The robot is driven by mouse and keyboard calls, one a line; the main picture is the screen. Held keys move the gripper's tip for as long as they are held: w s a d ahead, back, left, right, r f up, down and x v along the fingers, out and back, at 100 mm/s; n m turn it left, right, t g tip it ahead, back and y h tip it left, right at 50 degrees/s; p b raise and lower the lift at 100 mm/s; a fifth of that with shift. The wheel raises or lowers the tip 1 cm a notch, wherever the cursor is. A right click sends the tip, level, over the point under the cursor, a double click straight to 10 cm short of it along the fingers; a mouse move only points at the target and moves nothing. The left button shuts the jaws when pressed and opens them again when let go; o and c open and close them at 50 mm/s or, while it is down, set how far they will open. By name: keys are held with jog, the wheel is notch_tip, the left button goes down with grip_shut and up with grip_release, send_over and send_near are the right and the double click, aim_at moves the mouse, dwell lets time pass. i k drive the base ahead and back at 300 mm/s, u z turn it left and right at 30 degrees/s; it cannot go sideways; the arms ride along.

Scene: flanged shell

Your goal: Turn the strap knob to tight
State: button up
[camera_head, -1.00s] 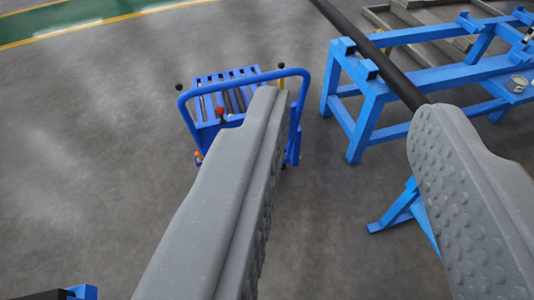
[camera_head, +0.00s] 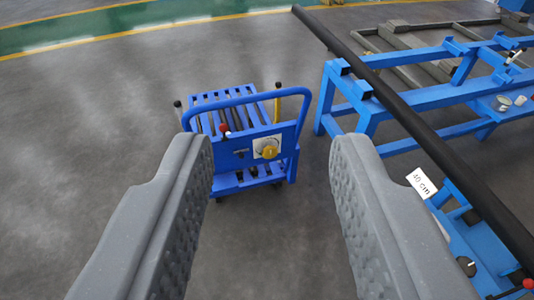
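A yellow knob (camera_head: 268,149) sits on a pale dial plate on the end panel of a blue cart (camera_head: 228,186). The frames carry no readable name or setting for it. A dark knob (camera_head: 466,265) also shows on the blue stand at the lower right. I cannot tell by a label which is the strap knob. My gripper (camera_head: 272,160) is open and empty. Its grey fingers stand wide apart in the foreground. The yellow knob shows between the fingertips, apart from them and beyond them. The left finger covers part of the cart's left side.
A long black pipe (camera_head: 410,122) runs diagonally over a blue trestle (camera_head: 345,95) and a blue stand (camera_head: 468,238) on the right. Grey floor (camera_head: 85,150) is clear on the left.

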aim_at(269, 152)
jog(key=u, duration=0.05)
jog(key=i, duration=1)
jog(key=z, duration=0.05)
